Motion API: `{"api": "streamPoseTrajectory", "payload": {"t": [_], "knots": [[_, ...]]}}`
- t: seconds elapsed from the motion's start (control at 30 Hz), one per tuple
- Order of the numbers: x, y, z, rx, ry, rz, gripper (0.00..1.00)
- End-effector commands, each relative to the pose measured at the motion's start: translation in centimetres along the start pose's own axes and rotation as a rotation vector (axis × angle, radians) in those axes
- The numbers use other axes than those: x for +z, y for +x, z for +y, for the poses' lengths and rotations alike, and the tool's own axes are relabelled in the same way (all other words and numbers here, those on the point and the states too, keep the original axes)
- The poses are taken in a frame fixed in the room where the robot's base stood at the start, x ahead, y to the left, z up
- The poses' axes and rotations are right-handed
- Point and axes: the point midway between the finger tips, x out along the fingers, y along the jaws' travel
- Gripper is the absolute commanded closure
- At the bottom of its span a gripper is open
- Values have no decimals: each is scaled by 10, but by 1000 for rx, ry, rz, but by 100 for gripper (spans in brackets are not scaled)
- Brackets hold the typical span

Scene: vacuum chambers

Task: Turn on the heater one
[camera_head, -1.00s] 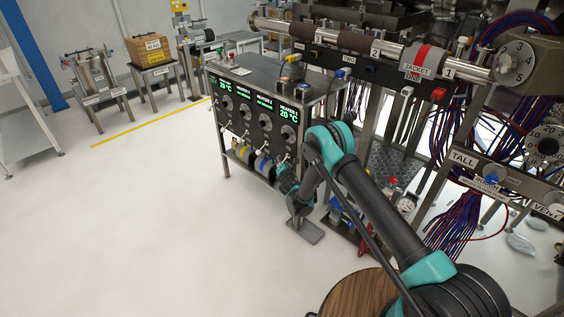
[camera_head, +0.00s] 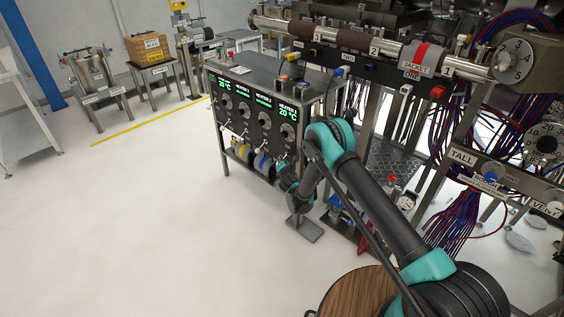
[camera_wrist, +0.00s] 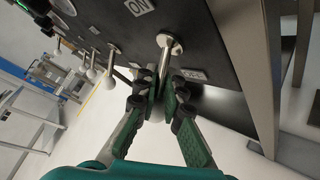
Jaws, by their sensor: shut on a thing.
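The heater box (camera_head: 262,131) stands in the middle of the head view with a row of green displays, knobs and levers. The rightmost panel, which seems to read heater 1 (camera_head: 288,110), shows 20 °C. In the wrist view, a metal lever (camera_wrist: 165,58) comes out of a round pivot on the dark panel. An ON label (camera_wrist: 138,7) lies above it and an OFF label (camera_wrist: 192,75) beside it to the right. My gripper (camera_wrist: 156,88) is shut on the lever's end, which the fingers mostly hide. In the head view my wrist hides the fingertips.
Other levers with pale knobs (camera_wrist: 92,73) stick out along the panel at left in the wrist view. A metal table leg (camera_wrist: 303,50) is close at right. The jacketed pipe (camera_head: 420,60) and the rack run along the right. The floor (camera_head: 130,220) at left is clear.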

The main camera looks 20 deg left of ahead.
Motion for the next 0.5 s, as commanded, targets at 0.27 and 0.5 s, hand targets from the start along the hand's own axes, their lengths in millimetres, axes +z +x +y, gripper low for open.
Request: {"api": "streamPoseTrajectory", "payload": {"t": [0.27,0.5], "knots": [[-5,-5,6,-43,97,76,100],[0,-9,14,-115,248,190,100]]}}
